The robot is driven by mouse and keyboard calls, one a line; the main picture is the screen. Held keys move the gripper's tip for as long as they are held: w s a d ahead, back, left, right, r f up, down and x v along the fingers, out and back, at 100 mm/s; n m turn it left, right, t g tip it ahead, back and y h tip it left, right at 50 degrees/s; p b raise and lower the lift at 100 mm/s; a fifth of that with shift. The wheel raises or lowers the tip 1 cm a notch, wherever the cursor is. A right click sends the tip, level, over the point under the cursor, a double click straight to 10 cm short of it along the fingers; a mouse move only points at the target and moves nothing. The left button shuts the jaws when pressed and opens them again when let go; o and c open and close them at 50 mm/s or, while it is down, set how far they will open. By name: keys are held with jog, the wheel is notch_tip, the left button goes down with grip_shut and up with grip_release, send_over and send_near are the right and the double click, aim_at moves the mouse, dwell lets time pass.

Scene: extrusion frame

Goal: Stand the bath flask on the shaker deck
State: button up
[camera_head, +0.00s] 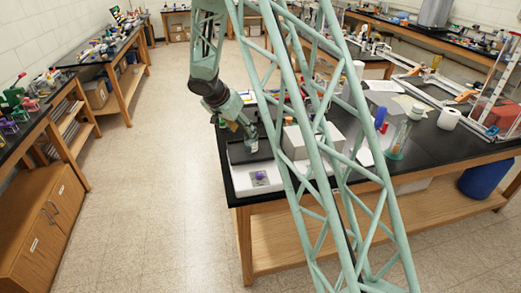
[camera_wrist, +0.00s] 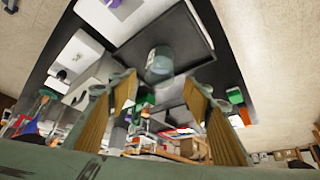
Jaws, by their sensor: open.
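The bath flask (camera_wrist: 159,66) is a small clear glass vessel with greyish contents. In the wrist view it appears over the black shaker deck (camera_wrist: 190,28), just beyond my fingertips and between their lines; its base seems to rest on the deck, though exact contact is hard to tell. The flask (camera_head: 252,145) also shows small below my gripper in the head view. The dark deck (camera_head: 237,154) sits on a white shaker body with a purple knob (camera_head: 260,175). My gripper (camera_wrist: 160,82) is open, its two yellowish finger pads standing apart with nothing clamped between them.
A pale grey box (camera_head: 312,138) stands right of the shaker, partly behind my lattice column. Further right are a glass cylinder (camera_head: 400,138), a blue-topped item (camera_head: 380,117) and a white roll (camera_head: 448,119). The bench's black front edge is close to the shaker.

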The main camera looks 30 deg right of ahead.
jog(key=s+a+r+n+y, duration=0.1)
jog(key=s+a+r+n, duration=0.25)
jog(key=s+r, duration=0.95)
jog(key=s+a+r+n+y, duration=0.15)
jog(key=s+a+r, duration=0.25)
jog(key=s+r, duration=0.95)
jog(key=s+a+n+y, duration=0.1)
jog(key=s+a+n, duration=0.2)
jog(key=s, duration=1.2)
jog(key=s+a+n+y, duration=0.2)
jog(key=s+a+n, duration=0.2)
jog(key=s+a, duration=0.4)
jog(key=s+r, duration=0.1)
jog(key=s, duration=0.6)
jog(key=shift+s+a+t, duration=0.3)
jog(key=shift+s+a, duration=0.05)
jog(key=shift+s, duration=0.1)
jog(key=shift+f, duration=0.1)
